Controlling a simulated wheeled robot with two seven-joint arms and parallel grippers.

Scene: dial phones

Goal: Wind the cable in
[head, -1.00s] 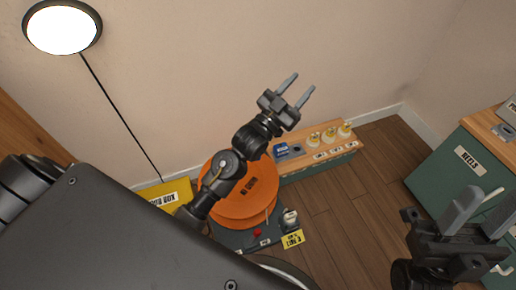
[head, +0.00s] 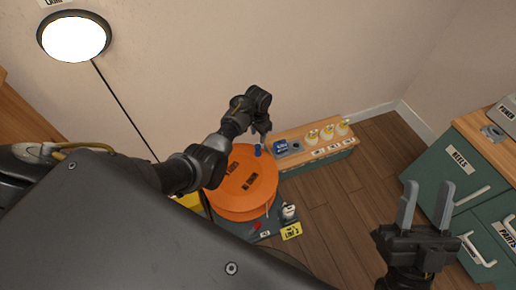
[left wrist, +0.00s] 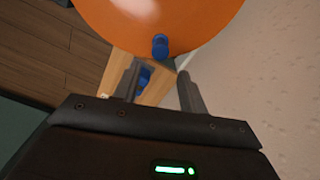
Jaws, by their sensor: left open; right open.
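The orange reel (head: 243,185) stands on a dark base on the floor in the head view. A blue knob (head: 258,150) sticks up near its far rim; the knob (left wrist: 160,46) also shows in the left wrist view. My left gripper (head: 262,138) points down just above and beside the knob, open. In the left wrist view its fingers (left wrist: 159,70) stand apart, with the knob just beyond the fingertips and nothing between them. My right gripper (head: 428,188) is open and empty at the right. I cannot make out the cable itself clearly.
A yellow tag (head: 291,231) and a red button (head: 257,225) are at the reel's base. A wooden bench (head: 313,145) with a blue item (head: 282,147) and several white-and-yellow pieces stands along the wall. A green cabinet (head: 466,170) is at the right. The wooden floor between is clear.

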